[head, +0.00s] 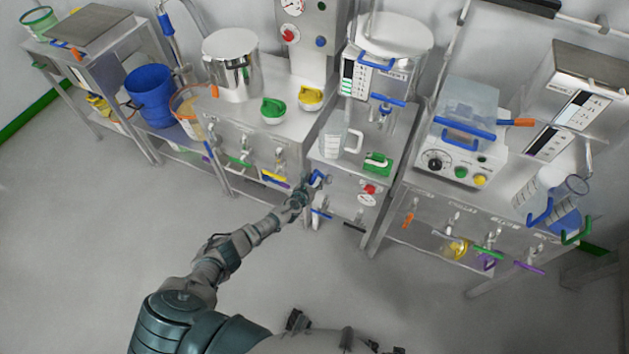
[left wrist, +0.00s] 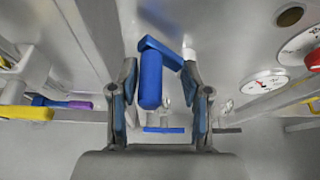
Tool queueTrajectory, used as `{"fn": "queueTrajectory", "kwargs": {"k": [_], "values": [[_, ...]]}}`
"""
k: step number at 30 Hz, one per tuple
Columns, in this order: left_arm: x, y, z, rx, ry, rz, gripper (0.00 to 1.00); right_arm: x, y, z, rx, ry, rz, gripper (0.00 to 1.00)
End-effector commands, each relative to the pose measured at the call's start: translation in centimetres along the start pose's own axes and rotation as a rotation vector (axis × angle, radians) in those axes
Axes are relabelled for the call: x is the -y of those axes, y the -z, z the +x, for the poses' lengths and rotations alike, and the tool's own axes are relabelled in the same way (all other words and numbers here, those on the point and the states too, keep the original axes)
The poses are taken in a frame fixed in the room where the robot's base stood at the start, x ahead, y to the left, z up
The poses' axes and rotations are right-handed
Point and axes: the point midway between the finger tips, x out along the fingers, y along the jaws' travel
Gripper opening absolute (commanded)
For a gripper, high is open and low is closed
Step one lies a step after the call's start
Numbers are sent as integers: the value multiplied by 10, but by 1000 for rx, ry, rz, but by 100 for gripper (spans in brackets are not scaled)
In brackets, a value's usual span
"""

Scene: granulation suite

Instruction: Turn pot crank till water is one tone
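A blue crank (head: 317,178) is on the front of the steel cabinet under the steel and clear vessel (head: 398,36). My left gripper (head: 306,189) is at this crank. In the left wrist view the crank's blue handle (left wrist: 151,80) reaches between the two fingers of my left gripper (left wrist: 161,95). The fingers stand apart, with visible gaps beside the handle; I see no clear grip. The vessel has a white panel and blue handles. I cannot make out the water or its tone. I cannot identify my right gripper in either view.
A red knob (head: 369,189) and a white dial (head: 366,200) are right of the crank. A beaker (head: 333,143) and a green-handled item (head: 377,163) stand on the ledge above. Valves with coloured handles line the neighbouring benches. The floor (head: 90,260) in front is clear.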

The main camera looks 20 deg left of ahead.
Motion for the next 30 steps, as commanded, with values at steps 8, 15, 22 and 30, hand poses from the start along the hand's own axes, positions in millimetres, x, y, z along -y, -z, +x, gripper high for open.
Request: {"fn": "queueTrajectory", "kwargs": {"k": [8,15,22,30], "values": [[-4,-2,-13,7,-4,-1,48,0,2,-1,-5,0,0,40],[-2,1,-54,0,-1,3,48,0,1,-1,-3,0,0,40],[0,2,-95,-4,1,2,48,0,1,-1,-2,0,0,40],[2,2,-117,-4,1,1,48,0,1,-1,-2,0,0,40]]}}
